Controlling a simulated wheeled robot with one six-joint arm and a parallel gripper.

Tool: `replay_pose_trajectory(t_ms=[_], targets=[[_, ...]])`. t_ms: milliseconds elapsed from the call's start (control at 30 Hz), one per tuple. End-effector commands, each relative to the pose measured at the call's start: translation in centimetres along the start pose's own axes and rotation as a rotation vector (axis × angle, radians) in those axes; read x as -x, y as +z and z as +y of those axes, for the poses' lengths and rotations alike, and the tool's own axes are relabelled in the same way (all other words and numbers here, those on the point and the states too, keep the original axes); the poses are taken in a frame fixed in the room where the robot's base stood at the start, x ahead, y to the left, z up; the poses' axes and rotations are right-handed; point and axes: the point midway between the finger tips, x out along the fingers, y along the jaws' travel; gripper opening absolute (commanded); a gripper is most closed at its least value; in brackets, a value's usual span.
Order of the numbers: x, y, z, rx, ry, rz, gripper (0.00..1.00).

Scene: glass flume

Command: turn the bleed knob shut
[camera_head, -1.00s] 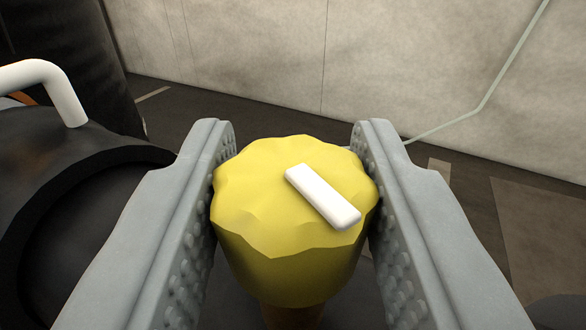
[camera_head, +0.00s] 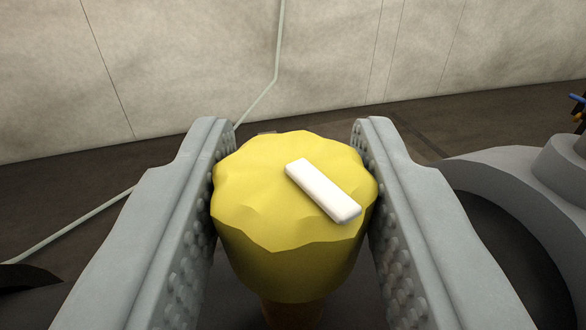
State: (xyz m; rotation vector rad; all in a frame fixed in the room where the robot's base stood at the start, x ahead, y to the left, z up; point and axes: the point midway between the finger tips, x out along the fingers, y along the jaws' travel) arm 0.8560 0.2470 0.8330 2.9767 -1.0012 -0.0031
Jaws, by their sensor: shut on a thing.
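The bleed knob (camera_head: 265,215) is yellow with a scalloped rim and stands upright in the middle of the view. A white bar mark (camera_head: 323,191) lies on its top, running from the centre toward the lower right. A brownish stem (camera_head: 293,313) shows below it, mostly hidden by the knob. My gripper (camera_head: 294,150) is shut on the knob, with one grey studded finger against its left side and the other against its right side.
A pale wall (camera_head: 190,60) with a thin greenish line (camera_head: 277,50) on it stands behind a dark floor (camera_head: 60,190). A large grey rounded body (camera_head: 520,185) is close on the right, beyond the right finger.

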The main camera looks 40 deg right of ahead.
Motion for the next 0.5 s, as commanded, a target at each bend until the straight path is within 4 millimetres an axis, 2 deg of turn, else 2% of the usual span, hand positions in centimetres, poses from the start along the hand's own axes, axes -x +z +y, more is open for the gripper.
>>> replay_pose_trajectory(t_ms=[200, 500], targets=[[-0.01, 0.00, -0.17, -0.001, 0.152, 0.001, 0.12], [-0.04, -0.08, -0.11, -0.002, 0.273, 0.002, 0.12]])
